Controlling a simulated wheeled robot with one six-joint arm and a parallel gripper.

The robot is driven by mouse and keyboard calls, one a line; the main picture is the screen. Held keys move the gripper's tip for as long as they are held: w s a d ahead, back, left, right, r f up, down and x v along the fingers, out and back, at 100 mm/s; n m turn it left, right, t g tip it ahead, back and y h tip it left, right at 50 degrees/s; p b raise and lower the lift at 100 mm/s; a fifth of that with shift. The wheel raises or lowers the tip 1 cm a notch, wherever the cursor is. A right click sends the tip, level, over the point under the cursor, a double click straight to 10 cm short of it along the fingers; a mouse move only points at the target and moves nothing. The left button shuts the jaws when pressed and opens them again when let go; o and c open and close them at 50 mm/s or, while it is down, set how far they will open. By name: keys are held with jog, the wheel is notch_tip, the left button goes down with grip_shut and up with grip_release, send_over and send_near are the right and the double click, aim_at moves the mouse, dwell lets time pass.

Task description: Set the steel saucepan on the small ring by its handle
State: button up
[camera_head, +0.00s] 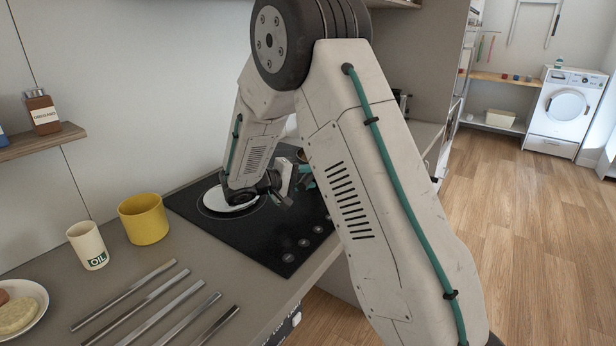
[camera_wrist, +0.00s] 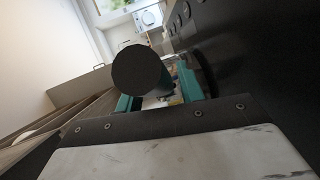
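The hob (camera_head: 262,238) is a black plate with several knobs along its front right. A pale, silvery round piece (camera_head: 228,203) sits inside a marked circle on its left part; my wrist partly covers it, and I cannot tell if it is the steel saucepan. My gripper (camera_head: 306,178) is low over the hob, its teal fingers spread apart. In the wrist view a dark round-ended bar (camera_wrist: 137,70), perhaps the saucepan's handle, points at the camera in front of the fingers (camera_wrist: 158,93). A gap shows beside the right finger. The small ring is not clearly visible.
A yellow pot (camera_head: 144,220) and a cream OIL cup (camera_head: 88,246) stand left of the hob. Several metal strips (camera_head: 150,310) lie on the counter before them, beside a plate of food (camera_head: 38,300). A small shelf (camera_head: 40,141) is on the wall. My arm hides the hob's right side.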

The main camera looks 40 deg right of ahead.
jog(key=shift+o, duration=0.4)
jog(key=shift+r, duration=0.1)
jog(key=shift+a, duration=0.3)
jog(key=v, duration=1.1)
jog(key=s+r+g+y, duration=0.1)
jog(key=s+r+y, duration=0.3)
jog(key=s, duration=0.6)
jog(key=s+r+g+y, duration=0.1)
jog(key=s+r+y, duration=0.3)
jog(key=s, duration=0.6)
jog(key=s+a+t+y, duration=0.2)
jog(key=s+a+y, duration=0.1)
jog(key=s, duration=0.4)
jog(key=s+a+n+t+y, duration=0.1)
jog(key=s+a+y, duration=0.3)
jog(key=s, duration=0.4)
jog(key=shift+s+f+t+y, duration=0.2)
jog(key=shift+t+y, duration=0.1)
jog(key=shift+t, duration=0.2)
